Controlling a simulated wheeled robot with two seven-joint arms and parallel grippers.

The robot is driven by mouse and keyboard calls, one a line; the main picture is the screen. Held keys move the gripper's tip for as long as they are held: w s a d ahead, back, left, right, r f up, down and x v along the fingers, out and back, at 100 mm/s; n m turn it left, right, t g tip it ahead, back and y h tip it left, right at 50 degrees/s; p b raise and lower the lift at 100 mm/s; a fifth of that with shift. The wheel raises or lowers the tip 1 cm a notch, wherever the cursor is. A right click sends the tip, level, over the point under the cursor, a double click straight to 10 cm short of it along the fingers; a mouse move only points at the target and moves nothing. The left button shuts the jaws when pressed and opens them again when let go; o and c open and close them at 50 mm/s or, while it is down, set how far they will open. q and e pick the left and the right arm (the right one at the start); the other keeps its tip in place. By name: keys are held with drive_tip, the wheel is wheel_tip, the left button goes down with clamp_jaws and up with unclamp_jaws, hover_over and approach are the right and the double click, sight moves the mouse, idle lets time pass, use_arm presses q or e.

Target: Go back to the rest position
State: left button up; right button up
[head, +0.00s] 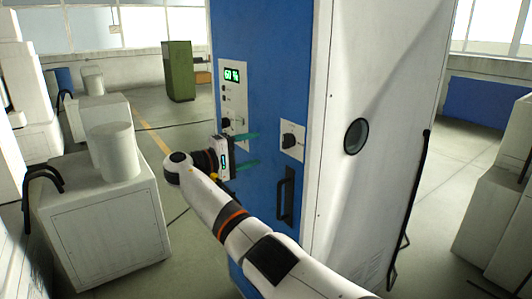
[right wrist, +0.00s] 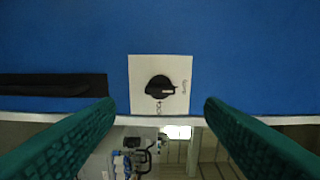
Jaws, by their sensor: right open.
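My right gripper (head: 257,148) is open and empty in front of the blue cabinet face (head: 270,75). Its two teal fingers point at the cabinet. A black rotary knob (head: 289,140) on a light plate is to the right of the fingertips in the head view. In the right wrist view, my right gripper (right wrist: 158,106) has its fingers wide apart, with a black knob (right wrist: 160,88) on a white plate (right wrist: 180,65) showing between them, untouched as far as I can see. My left gripper is not in view.
The cabinet has a display (head: 232,75) reading about 60 % and a black handle (head: 286,195). A white machine block (head: 105,220) stands at the left. A green cabinet (head: 179,70) is at the back. Open floor (head: 420,200) lies right of the cabinet.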

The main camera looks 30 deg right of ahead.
drive_tip(key=shift+s+a, duration=0.1)
drive_tip(key=shift+a, duration=0.9)
